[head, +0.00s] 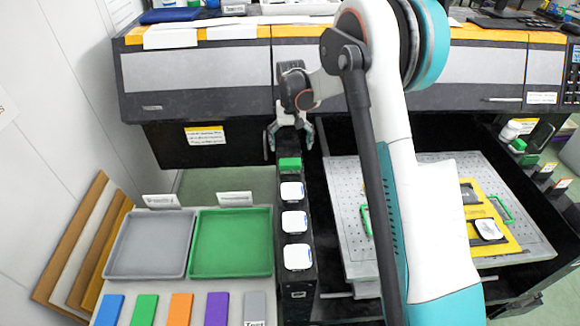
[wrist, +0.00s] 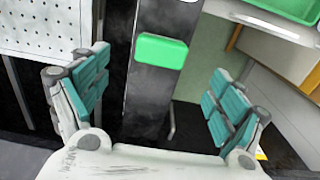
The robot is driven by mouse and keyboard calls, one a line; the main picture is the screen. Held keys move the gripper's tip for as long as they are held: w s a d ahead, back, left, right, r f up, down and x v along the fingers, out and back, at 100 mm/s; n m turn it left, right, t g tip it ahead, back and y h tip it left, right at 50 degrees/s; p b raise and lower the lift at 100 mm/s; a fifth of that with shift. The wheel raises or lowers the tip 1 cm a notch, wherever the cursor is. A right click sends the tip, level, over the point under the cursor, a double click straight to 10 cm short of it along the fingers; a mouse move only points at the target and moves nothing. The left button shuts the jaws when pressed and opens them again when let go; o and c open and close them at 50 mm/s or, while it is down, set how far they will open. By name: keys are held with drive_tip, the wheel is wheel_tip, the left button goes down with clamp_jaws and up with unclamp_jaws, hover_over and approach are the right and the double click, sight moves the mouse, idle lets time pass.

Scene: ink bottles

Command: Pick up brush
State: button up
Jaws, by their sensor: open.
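A small green block (head: 290,164), which may be the brush's top, sits at the far end of a narrow black stand (head: 299,285). It also shows in the wrist view (wrist: 161,51), with any part below its top hidden. My gripper (head: 290,138) is open and empty, pointing down above the far end of the stand. In the wrist view, its teal-padded fingers (wrist: 160,75) are spread on either side of the stand, and the green block appears between them, apart from both.
Three white-topped items (head: 295,222) stand in a row on the black stand. Left are a grey tray (head: 112,272) and a green tray (head: 195,274), with coloured blocks in front. Right is a perforated plate (head: 345,205) with a yellow sheet. A large printer (head: 200,95) spans the back.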

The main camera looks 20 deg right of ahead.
sight(290, 161)
drive_tip(key=f, duration=0.3)
drive_tip(key=f+b, duration=0.1)
drive_tip(key=f, duration=0.5)
drive_tip(key=shift+w+a+f, duration=0.1)
drive_tip(key=shift+w, duration=0.15)
drive_tip(key=c, duration=1.2)
